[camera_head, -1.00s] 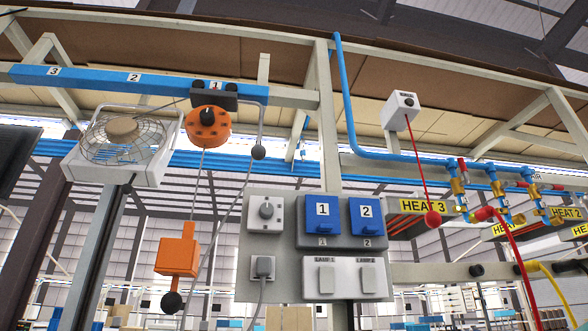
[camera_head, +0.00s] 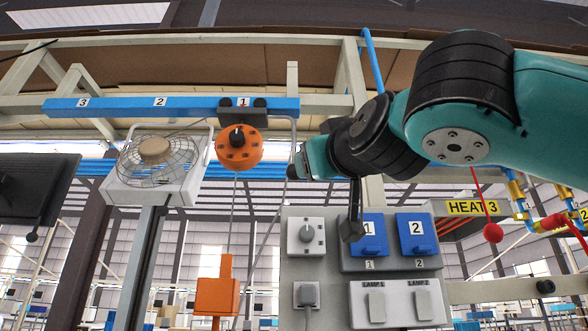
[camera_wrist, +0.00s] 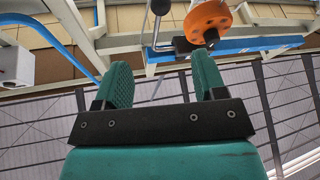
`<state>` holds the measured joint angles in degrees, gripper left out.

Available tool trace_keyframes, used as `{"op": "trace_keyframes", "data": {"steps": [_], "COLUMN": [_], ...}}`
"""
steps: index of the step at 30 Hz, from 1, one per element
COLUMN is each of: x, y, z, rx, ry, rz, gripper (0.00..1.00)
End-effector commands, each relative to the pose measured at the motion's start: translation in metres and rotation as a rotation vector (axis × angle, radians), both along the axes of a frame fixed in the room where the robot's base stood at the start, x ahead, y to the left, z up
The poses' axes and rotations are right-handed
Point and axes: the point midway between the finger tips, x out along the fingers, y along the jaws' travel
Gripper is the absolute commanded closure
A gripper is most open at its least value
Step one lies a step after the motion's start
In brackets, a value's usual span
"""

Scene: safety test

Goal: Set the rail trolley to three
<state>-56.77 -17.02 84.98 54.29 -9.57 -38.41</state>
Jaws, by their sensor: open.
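The blue rail (camera_head: 190,107) carries the labels 3, 2 and 1 from left to right. The black rail trolley (camera_head: 243,107) sits at label 1, with an orange hoist drum (camera_head: 239,149) under it. A bent grey rod runs down from the trolley's right side to a black ball (camera_wrist: 160,7), which the wrist view shows beyond my fingertips, apart from them. My gripper (camera_wrist: 162,75) is open and empty. In the head view my gripper (camera_head: 304,162) is right of the drum, near the rod's lower end, and partly covers that area.
A caged fan (camera_head: 155,160) stands left of the drum. An orange block (camera_head: 217,295) hangs below it. A grey switch panel (camera_head: 300,265) with blue switches is below my arm. A HEAT 3 sign (camera_head: 472,207) and pipes are at right.

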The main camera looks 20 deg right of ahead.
Motion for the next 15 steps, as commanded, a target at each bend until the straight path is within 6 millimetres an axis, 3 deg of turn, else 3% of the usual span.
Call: {"op": "trace_keyframes", "data": {"steps": [8,15], "x": [0.026,0.076], "y": [-0.003,-0.005], "z": [0.016,0.033], "rx": [-0.004,-0.002], "ry": [0.008,0.008], "rz": [-0.003,-0.005], "gripper": [0.36,0.36]}}
